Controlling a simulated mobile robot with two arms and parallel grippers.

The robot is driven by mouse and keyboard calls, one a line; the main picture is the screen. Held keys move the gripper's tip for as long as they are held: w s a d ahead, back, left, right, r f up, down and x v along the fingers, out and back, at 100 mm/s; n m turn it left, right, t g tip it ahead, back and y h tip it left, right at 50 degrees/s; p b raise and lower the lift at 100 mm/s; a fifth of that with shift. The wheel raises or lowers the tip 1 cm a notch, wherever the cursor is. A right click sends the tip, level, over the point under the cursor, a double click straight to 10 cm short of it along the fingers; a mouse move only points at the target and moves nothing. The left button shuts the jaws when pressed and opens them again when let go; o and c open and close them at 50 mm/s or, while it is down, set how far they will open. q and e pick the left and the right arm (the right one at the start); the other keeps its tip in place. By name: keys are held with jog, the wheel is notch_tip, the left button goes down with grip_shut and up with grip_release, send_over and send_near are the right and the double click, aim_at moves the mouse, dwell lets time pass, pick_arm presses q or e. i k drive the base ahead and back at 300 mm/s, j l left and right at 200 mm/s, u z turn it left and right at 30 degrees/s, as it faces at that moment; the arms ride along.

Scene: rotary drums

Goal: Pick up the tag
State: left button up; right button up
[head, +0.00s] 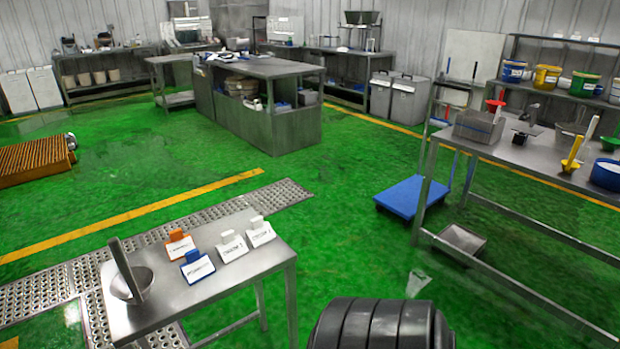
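Several tags stand on a small metal table (220,295) in the front left of the head view. One has a white card and an orange top, the orange tag (180,246). The blue tag (197,268) has a white card and a blue top and is nearest the front. Two white tags, the left one (232,248) and the right one (260,234), are to the right. The cards bear dark writing too small to read. Neither of my grippers is in view.
A metal bowl (122,286) with an upright handled tool stands at the table's left end. A blue platform cart (405,196) is beside the long right-hand workbench (520,150). A grey tray (463,238) lies beneath that bench. Green floor between the tables is mostly clear.

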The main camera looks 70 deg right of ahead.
aim_at(261, 232)
jog(key=z, duration=1.8)
